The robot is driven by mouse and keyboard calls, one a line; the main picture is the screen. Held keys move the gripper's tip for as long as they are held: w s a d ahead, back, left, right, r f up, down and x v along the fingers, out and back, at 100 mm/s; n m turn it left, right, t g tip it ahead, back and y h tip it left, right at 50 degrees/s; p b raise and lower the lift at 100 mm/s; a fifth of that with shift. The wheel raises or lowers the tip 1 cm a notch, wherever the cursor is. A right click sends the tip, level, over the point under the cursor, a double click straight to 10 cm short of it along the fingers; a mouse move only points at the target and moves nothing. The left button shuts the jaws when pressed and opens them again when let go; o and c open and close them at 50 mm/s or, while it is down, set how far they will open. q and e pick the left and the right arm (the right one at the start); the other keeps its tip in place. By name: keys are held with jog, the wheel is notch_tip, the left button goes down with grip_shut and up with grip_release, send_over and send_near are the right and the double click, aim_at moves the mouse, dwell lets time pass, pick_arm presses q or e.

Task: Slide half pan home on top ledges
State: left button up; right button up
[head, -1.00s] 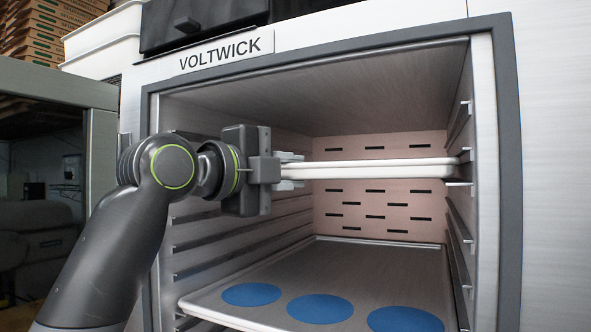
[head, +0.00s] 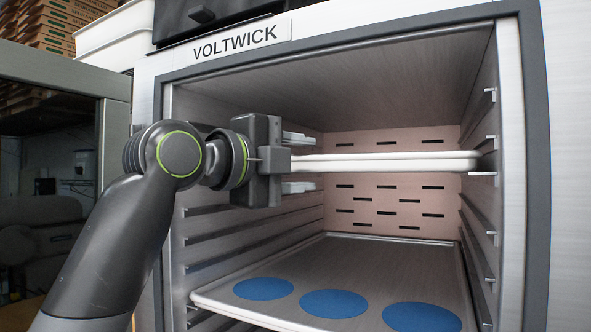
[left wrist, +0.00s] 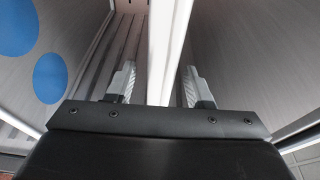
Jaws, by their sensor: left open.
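The half pan (head: 400,162) is white and thin, seen nearly edge-on high inside the cabinet. Its right end is at the right wall ledges (head: 484,174). My left gripper (head: 300,162) is open, with one finger above the pan's front edge and one below, both apart from it. In the left wrist view the pan's edge (left wrist: 166,50) runs between the two spread fingers of the left gripper (left wrist: 157,84). The pan's left end is hidden behind my gripper. My right gripper is not in view.
A lower tray (head: 355,255) with several blue discs lies below the pan. The cabinet frame (head: 535,200) borders the opening on the right. An open door (head: 115,150) stands at left. Space between pan and lower tray is free.

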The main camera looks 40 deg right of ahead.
pick_arm(q)
jog(key=shift+s+a+b, duration=0.4)
jog(key=shift+s+a, duration=0.1)
jog(key=shift+s, duration=0.05)
jog(key=shift+s+a+b, duration=0.15)
jog(key=shift+a+b, duration=0.2)
jog(key=shift+a, duration=0.35)
jog(key=shift+a+b, duration=0.55)
jog(key=shift+a, duration=1.3)
